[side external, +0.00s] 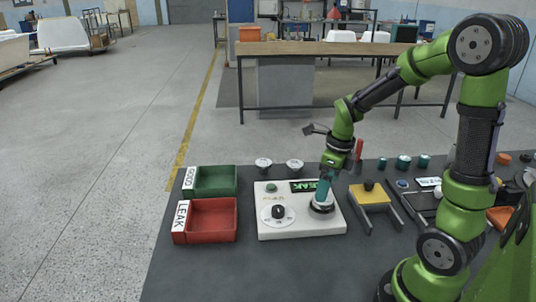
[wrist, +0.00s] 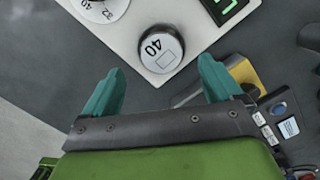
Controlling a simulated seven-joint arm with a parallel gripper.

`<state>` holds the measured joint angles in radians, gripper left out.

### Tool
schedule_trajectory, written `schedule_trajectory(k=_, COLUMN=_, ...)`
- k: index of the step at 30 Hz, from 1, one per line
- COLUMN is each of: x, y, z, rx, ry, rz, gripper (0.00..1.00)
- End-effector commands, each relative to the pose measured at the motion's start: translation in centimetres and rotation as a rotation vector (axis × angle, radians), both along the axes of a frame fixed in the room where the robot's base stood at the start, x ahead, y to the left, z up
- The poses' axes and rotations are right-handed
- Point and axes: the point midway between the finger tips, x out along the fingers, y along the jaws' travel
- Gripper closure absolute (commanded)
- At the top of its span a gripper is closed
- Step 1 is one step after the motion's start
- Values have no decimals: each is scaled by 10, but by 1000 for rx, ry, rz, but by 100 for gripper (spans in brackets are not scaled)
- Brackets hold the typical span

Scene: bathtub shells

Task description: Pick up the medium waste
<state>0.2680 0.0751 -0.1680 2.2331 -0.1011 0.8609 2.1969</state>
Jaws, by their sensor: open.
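A round white-topped waste (wrist: 160,48) marked "40", with a dark rim, sits on the right end of the white tester in the wrist view. It also shows in the side view (side external: 321,207), partly hidden by my gripper. I take it for the medium waste. My gripper (side external: 323,198) points down just above it in the side view. In the wrist view the two teal fingers of my gripper (wrist: 161,66) are spread apart, with the waste ahead between their tips. Nothing is held. Whether a fingertip touches the waste is unclear.
The white tester (side external: 280,229) has a dial, a green button and a display reading "LEAK". A green GOOD tray (side external: 230,193) and a red LEAK tray (side external: 231,236) stand left, both empty. Two white-topped discs (side external: 295,165) stand behind. A yellow-topped stand (side external: 373,204) is right.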

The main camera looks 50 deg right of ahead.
Motion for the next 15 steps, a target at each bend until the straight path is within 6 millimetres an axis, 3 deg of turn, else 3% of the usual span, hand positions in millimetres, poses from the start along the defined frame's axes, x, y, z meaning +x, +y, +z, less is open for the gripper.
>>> schedule_trajectory(k=9, x=5, y=-1, z=-44, rx=2, ry=6, rz=-2, gripper=8)
schedule_trajectory(k=15, x=7, y=-1, z=-49, rx=0, ry=1, rz=-1, gripper=8)
